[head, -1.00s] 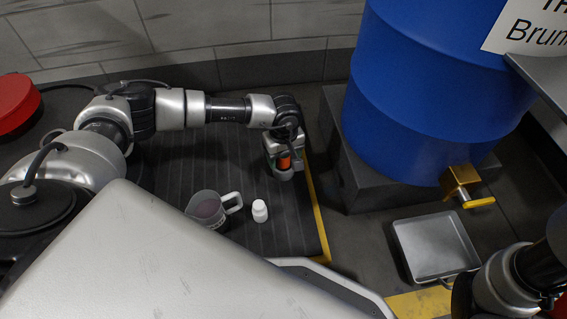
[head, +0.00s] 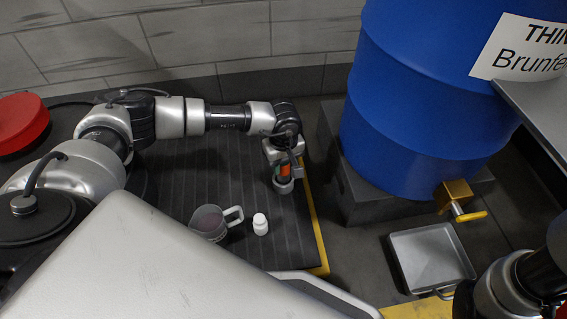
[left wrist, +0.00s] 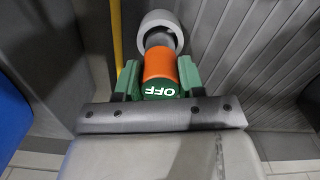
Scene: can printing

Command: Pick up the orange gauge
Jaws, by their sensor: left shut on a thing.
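The orange gauge (left wrist: 159,66) is a short orange cylinder with a green end face marked OFF. In the left wrist view it sits between the green fingers of my left gripper (left wrist: 160,82), which are shut on it. A pale grey round part (left wrist: 158,30) shows just beyond it. In the head view my left gripper (head: 284,172) points down at the right edge of the dark ribbed mat, with orange and green showing between its parts. Whether the gauge is clear of the surface cannot be told. The right arm shows at the lower right, its gripper out of view.
A grey mug (head: 208,222) and a small white bottle (head: 260,224) stand on the dark ribbed mat (head: 190,165). A blue barrel (head: 410,110) with a brass tap (head: 455,198) stands to the right, above a metal tray (head: 430,258). A red round object (head: 22,122) lies far left.

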